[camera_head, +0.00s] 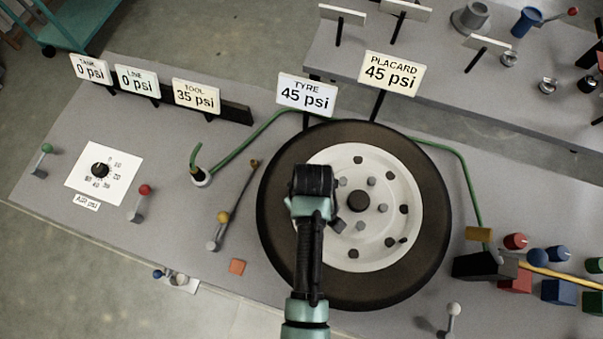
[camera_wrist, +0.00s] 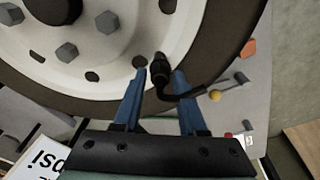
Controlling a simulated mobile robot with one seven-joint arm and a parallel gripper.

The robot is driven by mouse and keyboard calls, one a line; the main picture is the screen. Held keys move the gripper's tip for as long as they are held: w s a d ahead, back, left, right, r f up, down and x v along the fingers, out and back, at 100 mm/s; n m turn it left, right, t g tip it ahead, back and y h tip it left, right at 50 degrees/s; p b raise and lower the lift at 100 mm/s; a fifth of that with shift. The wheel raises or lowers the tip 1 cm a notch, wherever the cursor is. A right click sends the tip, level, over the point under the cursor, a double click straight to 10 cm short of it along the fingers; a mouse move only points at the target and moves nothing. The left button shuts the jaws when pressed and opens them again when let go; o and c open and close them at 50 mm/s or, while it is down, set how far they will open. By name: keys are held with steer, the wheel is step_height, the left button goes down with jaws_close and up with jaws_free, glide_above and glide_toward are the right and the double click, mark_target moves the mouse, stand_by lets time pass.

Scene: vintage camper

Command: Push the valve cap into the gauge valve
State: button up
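The wheel's dark tyre (camera_head: 272,225) and white rim (camera_head: 385,180) lie flat on the grey bench, with my arm reaching over their left part. My gripper (camera_wrist: 159,74) shows two blue fingers at the rim's edge in the wrist view. A black stem-like piece with a rounded tip (camera_wrist: 158,62) stands between the fingers, with a slim gap on each side. A black curved tube (camera_wrist: 185,97) runs from it to the right. I cannot tell which part is the valve cap and which the gauge valve. The fingertips are hidden in the head view.
The tyre sign (camera_head: 306,93) reads 45 psi, as does the placard (camera_head: 391,73). A yellow-knobbed lever (camera_head: 216,232) and an orange block (camera_head: 237,266) are left of the tyre. Coloured fittings (camera_head: 515,277) crowd the right. The bench front left is fairly clear.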

steer(key=shift+o, duration=1.3)
step_height(320, 180, up, 13)
steer(key=s+b, duration=0.1)
steer(key=b, duration=0.1)
steer(key=shift+d, duration=0.45)
steer(key=shift+s, duration=0.1)
